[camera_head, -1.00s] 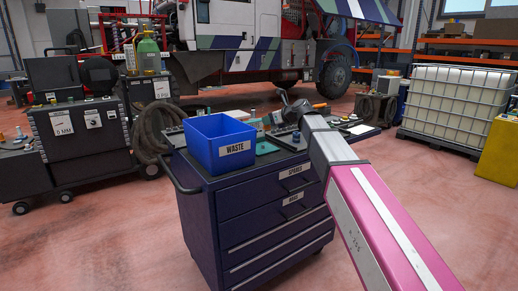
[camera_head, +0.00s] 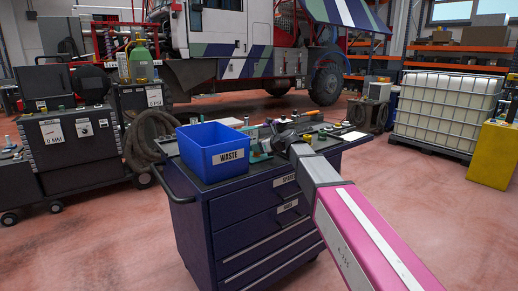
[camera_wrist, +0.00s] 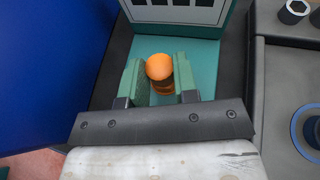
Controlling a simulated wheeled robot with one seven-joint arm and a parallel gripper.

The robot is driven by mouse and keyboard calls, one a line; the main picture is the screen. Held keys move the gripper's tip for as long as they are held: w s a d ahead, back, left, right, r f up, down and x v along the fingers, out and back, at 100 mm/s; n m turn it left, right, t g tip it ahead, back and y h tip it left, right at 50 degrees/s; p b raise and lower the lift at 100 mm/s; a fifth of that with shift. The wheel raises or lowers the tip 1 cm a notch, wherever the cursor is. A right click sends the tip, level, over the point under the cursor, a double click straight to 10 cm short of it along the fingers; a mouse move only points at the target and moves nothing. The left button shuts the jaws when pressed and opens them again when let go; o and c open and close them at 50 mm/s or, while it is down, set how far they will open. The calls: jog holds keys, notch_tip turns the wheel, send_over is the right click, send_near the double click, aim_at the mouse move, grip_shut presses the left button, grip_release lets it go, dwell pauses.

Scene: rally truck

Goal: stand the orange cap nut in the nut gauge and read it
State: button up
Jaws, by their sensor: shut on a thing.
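In the wrist view, the orange cap nut (camera_wrist: 160,67) is between the two green fingers of my gripper (camera_wrist: 160,80), which is shut on it. Its round dome faces the camera, and its lower part is shadowed. The teal nut gauge (camera_wrist: 204,56) lies directly under and beyond the nut, with a white panel of dark windows at its far end. I cannot tell whether the nut touches the gauge. In the head view, my gripper is low over the cart top, just right of the blue bin, and the nut is not discernible there.
The blue WASTE bin (camera_head: 212,152) stands close to the left of my gripper on the dark cart (camera_head: 240,215).

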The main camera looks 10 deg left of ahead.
jog(key=shift+f, duration=0.15)
jog(key=o, duration=1)
jog(key=shift+c, duration=0.2)
jog(key=v, duration=1.2)
jog(key=s+d+f+n+g+h, duration=0.1)
jog(key=s+d+f+n+h, duration=0.15)
jog(key=d+f, duration=0.35)
jog(key=s+d+f+n+h, duration=0.15)
jog(key=d+f+n, duration=0.25)
jog(key=f, duration=0.4)
jog(key=s+d+f+n+g+h, duration=0.1)
jog(key=d+f+n+h, duration=0.1)
jog(key=d+f+n, duration=0.45)
jog(key=s+d+f+n+g+h, duration=0.3)
jog(key=s+d+f+n+h, duration=0.3)
jog(key=s+d+f+n, duration=0.4)
jog(key=s+d+f, duration=0.4)
jog(key=d+f, duration=0.3)
jog(key=f, duration=0.1)
jog(key=shift+s+d+g, duration=0.25)
jog(key=shift+d+g, duration=0.15)
